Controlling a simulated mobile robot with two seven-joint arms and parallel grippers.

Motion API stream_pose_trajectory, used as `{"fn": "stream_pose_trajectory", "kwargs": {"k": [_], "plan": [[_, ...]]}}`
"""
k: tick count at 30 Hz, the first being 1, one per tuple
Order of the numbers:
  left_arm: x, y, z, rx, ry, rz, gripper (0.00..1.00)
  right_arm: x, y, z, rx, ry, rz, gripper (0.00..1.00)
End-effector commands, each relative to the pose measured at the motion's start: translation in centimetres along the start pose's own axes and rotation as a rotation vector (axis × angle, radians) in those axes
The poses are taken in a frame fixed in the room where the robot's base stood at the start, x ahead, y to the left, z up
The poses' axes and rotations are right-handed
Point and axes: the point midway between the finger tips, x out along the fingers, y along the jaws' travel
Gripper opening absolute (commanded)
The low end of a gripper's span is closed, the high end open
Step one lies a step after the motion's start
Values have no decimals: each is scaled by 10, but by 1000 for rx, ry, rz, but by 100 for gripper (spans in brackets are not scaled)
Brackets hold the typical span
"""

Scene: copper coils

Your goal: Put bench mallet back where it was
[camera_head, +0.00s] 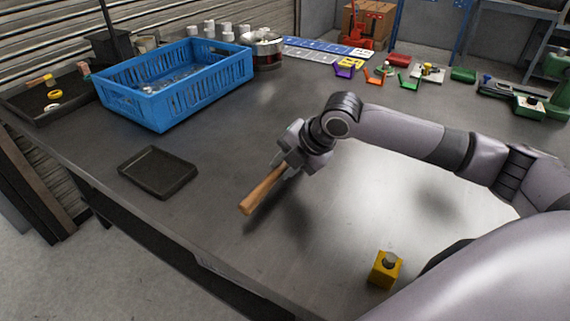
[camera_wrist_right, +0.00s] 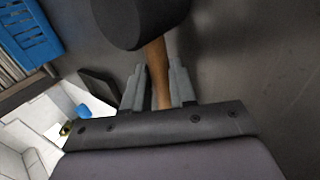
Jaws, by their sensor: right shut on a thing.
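The bench mallet has a wooden handle (camera_head: 263,191) that sticks out from my right gripper (camera_head: 284,163) toward the lower left in the head view. My right gripper is shut on this handle, above the grey bench. In the right wrist view the mallet's dark head (camera_wrist_right: 140,20) shows at the top, with the handle (camera_wrist_right: 157,72) running down between the two fingers (camera_wrist_right: 158,88). In the head view the mallet's head is hidden behind my wrist. A shadow lies on the bench beneath the handle. My left gripper is not in view.
A shallow black tray (camera_head: 158,171) lies left of the mallet. A blue crate (camera_head: 176,82) stands behind it, and a dark bin (camera_head: 50,100) is at far left. A yellow block (camera_head: 385,269) is near the front. The bench centre is clear.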

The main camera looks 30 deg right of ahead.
Motion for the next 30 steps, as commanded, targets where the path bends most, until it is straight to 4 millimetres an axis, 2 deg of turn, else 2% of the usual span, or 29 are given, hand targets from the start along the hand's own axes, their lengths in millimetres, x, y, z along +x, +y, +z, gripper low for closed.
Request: {"fn": "stream_pose_trajectory", "kwargs": {"k": [3, 4, 6, 17, 20, 30], "plan": [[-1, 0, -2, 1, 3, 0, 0, 0, 1, 0, -1, -1, 4, 0], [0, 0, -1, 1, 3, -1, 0, 1, -1, 0, 0, 0, 0, 32], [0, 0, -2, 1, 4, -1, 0, 1, -1, 0, 0, 0, 0, 51], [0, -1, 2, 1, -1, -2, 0, -3, 1, 0, 0, -1, 0, 51], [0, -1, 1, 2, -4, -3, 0, -16, 1, 2, 0, -3, 1, 51], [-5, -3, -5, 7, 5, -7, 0, -87, 1, 1, 0, -3, 1, 51]]}}
